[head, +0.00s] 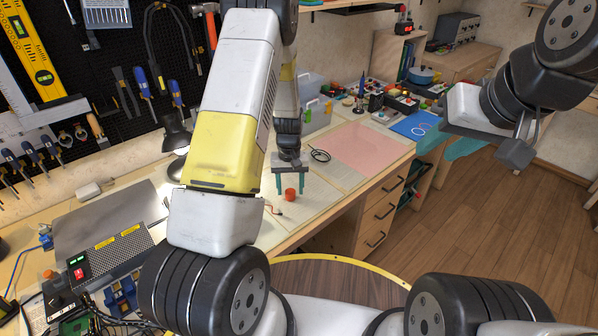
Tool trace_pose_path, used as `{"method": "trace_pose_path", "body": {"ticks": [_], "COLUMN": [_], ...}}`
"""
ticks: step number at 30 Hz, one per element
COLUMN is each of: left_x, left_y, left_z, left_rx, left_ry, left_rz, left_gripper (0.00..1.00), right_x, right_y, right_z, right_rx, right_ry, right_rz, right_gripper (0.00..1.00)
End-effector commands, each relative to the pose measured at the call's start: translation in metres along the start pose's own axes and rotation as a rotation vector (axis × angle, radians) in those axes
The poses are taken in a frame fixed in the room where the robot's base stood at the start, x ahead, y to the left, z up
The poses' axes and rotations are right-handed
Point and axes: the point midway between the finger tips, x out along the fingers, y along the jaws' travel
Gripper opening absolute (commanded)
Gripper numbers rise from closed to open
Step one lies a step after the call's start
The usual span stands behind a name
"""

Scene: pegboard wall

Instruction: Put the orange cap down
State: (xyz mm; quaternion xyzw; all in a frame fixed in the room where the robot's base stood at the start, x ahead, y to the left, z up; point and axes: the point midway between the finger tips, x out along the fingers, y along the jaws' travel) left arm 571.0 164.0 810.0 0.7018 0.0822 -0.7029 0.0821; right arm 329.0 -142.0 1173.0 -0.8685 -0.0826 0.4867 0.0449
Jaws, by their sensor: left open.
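The orange cap (290,194) is a small round piece on the pale workbench top (322,200), near its front edge. My left gripper (290,186) points down right over it. Its two teal fingers are apart, with a gap on either side of the cap. The cap shows between and slightly below the fingertips; I cannot tell if its underside touches the bench.
A small orange-tipped item (272,207) lies left of the cap. A pink mat (358,148) and a black cable loop (320,155) lie beyond it. Clear plastic boxes (316,113) stand behind. A power supply (110,258) is at the lower left. My left arm hides the bench's middle.

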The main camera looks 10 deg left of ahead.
Motion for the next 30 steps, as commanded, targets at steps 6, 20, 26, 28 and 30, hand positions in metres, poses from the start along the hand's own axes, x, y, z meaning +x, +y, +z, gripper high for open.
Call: {"method": "trace_pose_path", "body": {"ticks": [6, 20, 26, 28, 30], "left_x": [-0.045, -0.115, -0.170, -0.202, -0.233], "left_y": [0.000, 0.000, 0.000, -0.001, -0.003], "left_z": [-0.002, 0.000, 0.018, 0.032, 0.051], "left_rx": [-0.001, 0.000, 0.017, 0.034, 0.056], "left_ry": [0.007, 0.005, 0.058, 0.094, 0.134], "left_rz": [0.002, 0.004, 0.071, 0.109, 0.146], "left_gripper": [0.52, 0.52, 0.52, 0.52, 0.52], "right_x": [0.000, 0.000, 0.000, 0.000, 0.000], "right_y": [0.000, 0.000, 0.000, 0.000, 0.000], "right_z": [0.000, 0.000, 0.000, 0.000, 0.000], "right_rx": [0.000, 0.000, 0.000, 0.000, 0.000], "right_ry": [0.000, 0.000, 0.000, 0.000, 0.000], "right_rz": [0.000, 0.000, 0.000, 0.000, 0.000], "right_gripper": [0.36, 0.36, 0.36, 0.36, 0.36]}}
